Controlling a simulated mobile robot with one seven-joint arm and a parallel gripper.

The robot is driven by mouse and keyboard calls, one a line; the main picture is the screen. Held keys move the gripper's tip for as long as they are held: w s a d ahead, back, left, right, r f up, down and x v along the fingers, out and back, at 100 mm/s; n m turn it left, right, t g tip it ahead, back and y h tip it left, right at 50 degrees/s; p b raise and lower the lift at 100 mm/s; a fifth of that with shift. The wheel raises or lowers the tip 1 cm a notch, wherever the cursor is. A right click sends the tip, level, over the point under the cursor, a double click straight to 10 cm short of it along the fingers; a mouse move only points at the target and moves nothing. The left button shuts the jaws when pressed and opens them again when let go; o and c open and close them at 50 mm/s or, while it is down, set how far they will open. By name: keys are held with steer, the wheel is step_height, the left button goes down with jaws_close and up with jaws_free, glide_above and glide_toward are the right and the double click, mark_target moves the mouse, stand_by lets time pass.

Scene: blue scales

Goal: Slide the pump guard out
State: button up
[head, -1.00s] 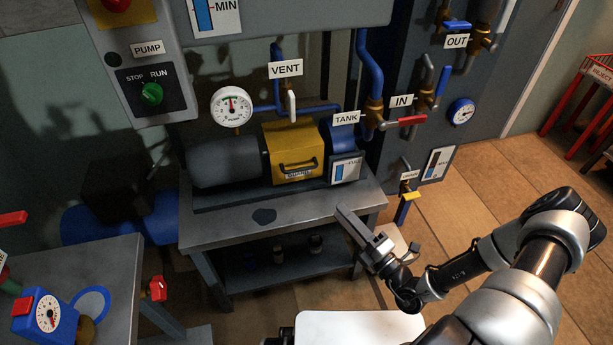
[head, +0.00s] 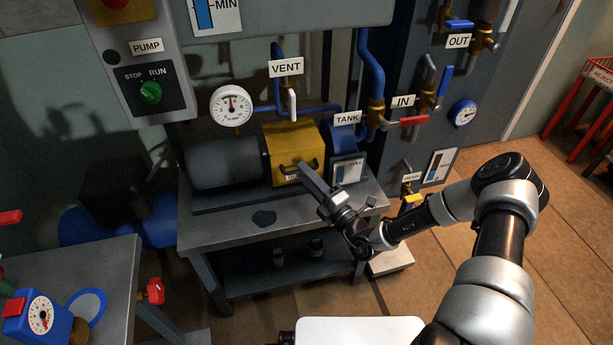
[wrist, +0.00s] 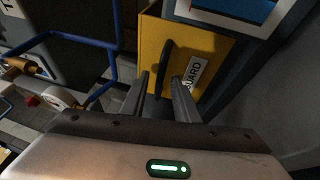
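The yellow pump guard (head: 289,140) sits on the bench between the grey motor and the blue tank part. Its front carries a black handle (wrist: 164,66) and a GUARD label (wrist: 195,77). My gripper (head: 304,170) is in front of the guard and partly hides the handle and label in the head view. In the wrist view my gripper (wrist: 160,78) has its two fingers apart, with the handle ahead, between the fingertips. Whether the fingers reach around the handle is hard to tell. The guard's far sides are hidden.
The grey motor (head: 224,163) stands left of the guard. A tank level gauge (head: 347,172) is close on the right. The bench's front strip (head: 215,226) is mostly clear, with a dark patch. Blue pipes and the VENT valve (head: 291,100) rise behind.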

jaws_close()
steer(key=s+d+p, duration=0.2)
steer(key=s+p, duration=0.1)
steer(key=s, duration=0.5)
steer(key=shift+s+d, duration=0.3)
jaws_free()
steer(key=v, duration=1.7)
steer(key=shift+p, duration=0.35)
